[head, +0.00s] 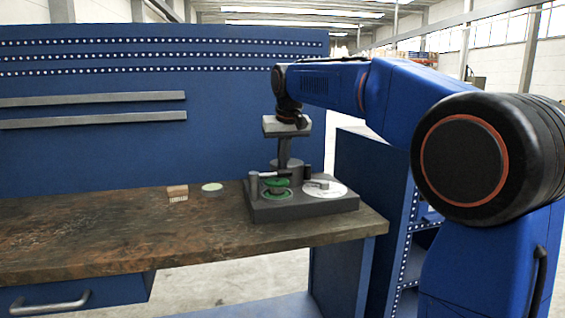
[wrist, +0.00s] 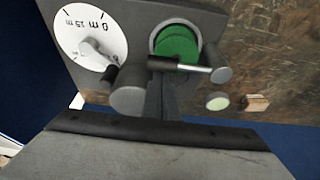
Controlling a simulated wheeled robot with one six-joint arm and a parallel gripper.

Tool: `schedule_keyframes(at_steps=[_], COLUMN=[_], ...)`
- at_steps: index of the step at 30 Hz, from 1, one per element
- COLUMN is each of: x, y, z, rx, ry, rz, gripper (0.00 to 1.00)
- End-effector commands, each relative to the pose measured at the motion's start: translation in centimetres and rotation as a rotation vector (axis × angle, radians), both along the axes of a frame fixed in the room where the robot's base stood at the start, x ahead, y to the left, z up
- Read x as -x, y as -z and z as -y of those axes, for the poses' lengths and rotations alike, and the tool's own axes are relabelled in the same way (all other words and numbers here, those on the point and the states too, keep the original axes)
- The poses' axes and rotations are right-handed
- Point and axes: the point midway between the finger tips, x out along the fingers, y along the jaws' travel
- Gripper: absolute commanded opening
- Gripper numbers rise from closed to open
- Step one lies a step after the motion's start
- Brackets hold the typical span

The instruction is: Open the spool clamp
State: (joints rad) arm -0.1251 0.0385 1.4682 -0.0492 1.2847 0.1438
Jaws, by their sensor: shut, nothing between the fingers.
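The clamp bar (head: 270,174) is a light rod with a dark end, lying across the green spool (head: 276,183) on a dark grey fixture base (head: 325,206). In the wrist view the bar (wrist: 190,67) runs from a short grey post (wrist: 221,74) over the green spool (wrist: 176,43). My gripper (head: 284,162) points down over the fixture, shut and empty. In the wrist view its narrow dark fingers (wrist: 162,90) are close to the bar's dark end; I cannot tell whether they touch it.
A white dial (head: 326,189) with a pointer sits right of the spool. A grey cylinder (wrist: 130,93) stands near my fingers. A pale disc (head: 212,187) and small wooden block (head: 177,193) lie left on the workbench (head: 110,228). The bench's left side is clear.

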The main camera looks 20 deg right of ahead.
Motion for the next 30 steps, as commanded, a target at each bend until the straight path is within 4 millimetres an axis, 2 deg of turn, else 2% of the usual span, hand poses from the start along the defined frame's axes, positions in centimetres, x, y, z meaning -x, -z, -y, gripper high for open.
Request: schedule_keyframes(at_steps=[17,30], x=[1.4,4.8], y=[-0.1,0.0], z=[0.1,-0.6], rx=[0.001,0.002], ry=[0.138,0.512], rz=[-0.001,-0.001], gripper=[0.0,0.0])
